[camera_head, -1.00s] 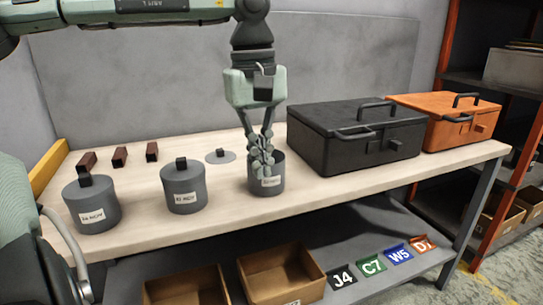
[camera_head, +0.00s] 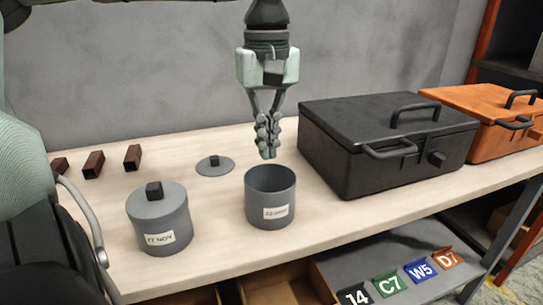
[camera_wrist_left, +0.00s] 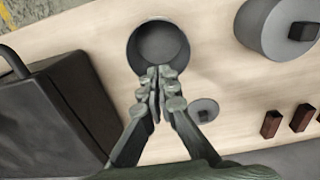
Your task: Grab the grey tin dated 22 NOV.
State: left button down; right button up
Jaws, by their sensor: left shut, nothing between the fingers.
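An open grey tin (camera_head: 270,205) stands on the bench with a white label on its front; the label is too blurred to read surely. Its inside shows in the left wrist view (camera_wrist_left: 160,42) and looks empty. A lidded grey tin (camera_head: 160,220) with a dark knob stands to its left; its label ends in NOV, its number unclear. A loose grey lid (camera_head: 215,166) lies behind and left of the open tin. My left gripper (camera_head: 268,137) points down, shut and empty, at the open tin's far rim. Contact cannot be told. My right gripper is out of view.
A black case (camera_head: 385,145) stands close right of the open tin, with an orange case (camera_head: 490,115) beyond. Several brown blocks (camera_head: 132,157) lie at the back left. Trays (camera_head: 290,288) and lettered tags (camera_head: 420,270) sit on the lower shelf. A wall closes the back.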

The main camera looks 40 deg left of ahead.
aim_at(276, 199)
pick_arm(q)
notch_tip(276, 199, down, 9)
jog(key=shift+s, duration=0.1)
jog(key=d, duration=0.1)
jog(key=s+d, duration=0.1)
jog(key=d, duration=0.1)
jog(key=shift+s+r, duration=0.25)
jog(key=shift+r, duration=0.05)
jog(key=shift+s+d+p, duration=0.1)
jog(key=shift+d+p, duration=0.2)
jog(key=shift+f, duration=0.1)
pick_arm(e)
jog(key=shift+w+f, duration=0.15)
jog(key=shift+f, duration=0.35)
pick_arm(q)
jog(key=shift+d, duration=0.1)
